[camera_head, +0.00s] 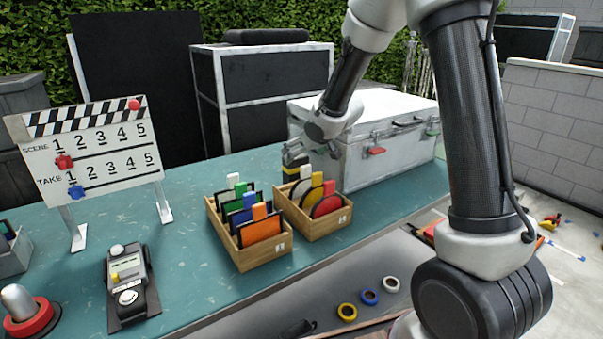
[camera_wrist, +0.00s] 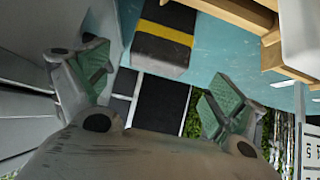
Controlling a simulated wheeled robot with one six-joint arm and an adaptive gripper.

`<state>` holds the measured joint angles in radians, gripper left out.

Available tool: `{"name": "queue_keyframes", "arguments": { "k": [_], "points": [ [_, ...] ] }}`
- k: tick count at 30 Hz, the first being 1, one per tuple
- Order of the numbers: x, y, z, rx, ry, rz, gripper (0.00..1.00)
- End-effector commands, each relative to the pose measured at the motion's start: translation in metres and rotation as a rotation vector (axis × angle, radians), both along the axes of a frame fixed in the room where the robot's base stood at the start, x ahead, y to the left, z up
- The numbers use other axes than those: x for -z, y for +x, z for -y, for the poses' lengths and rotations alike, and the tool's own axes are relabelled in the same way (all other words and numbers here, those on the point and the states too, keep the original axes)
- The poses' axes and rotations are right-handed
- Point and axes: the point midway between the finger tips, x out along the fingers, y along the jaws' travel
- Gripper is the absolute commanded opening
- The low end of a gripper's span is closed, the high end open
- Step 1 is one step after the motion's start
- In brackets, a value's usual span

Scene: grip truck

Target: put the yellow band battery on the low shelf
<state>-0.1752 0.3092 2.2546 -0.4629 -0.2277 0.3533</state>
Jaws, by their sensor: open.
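The yellow band battery (camera_wrist: 163,40) is a dark block with a yellow stripe, on the teal table in the wrist view. In the head view it shows small (camera_head: 292,160), between the wooden boxes and the white case. My gripper (camera_wrist: 152,88) is open and empty, its green-padded fingers spread, with the battery beyond the fingertips and apart from them. In the head view the fingers are hard to make out beside the case. The low shelf (camera_head: 395,262) is the grey surface below the table's front edge.
Two wooden boxes (camera_head: 272,262) of coloured cards stand just in front of the battery. A white case (camera_head: 385,155) stands close on its right. A clapperboard (camera_head: 88,150) stands at left.

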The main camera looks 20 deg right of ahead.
Motion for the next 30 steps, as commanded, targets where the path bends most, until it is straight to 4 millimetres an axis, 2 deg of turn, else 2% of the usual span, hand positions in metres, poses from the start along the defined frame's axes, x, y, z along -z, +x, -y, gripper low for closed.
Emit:
{"name": "queue_keyframes", "arguments": {
  "k": [12,21,30],
  "points": [
    [0.039,0.041,-0.012,0.002,-0.002,-0.003,0.95],
    [0.043,0.045,-0.013,0.002,-0.001,-0.002,0.95],
    [0.043,0.045,-0.013,0.003,-0.002,-0.001,0.4]
  ]
}}
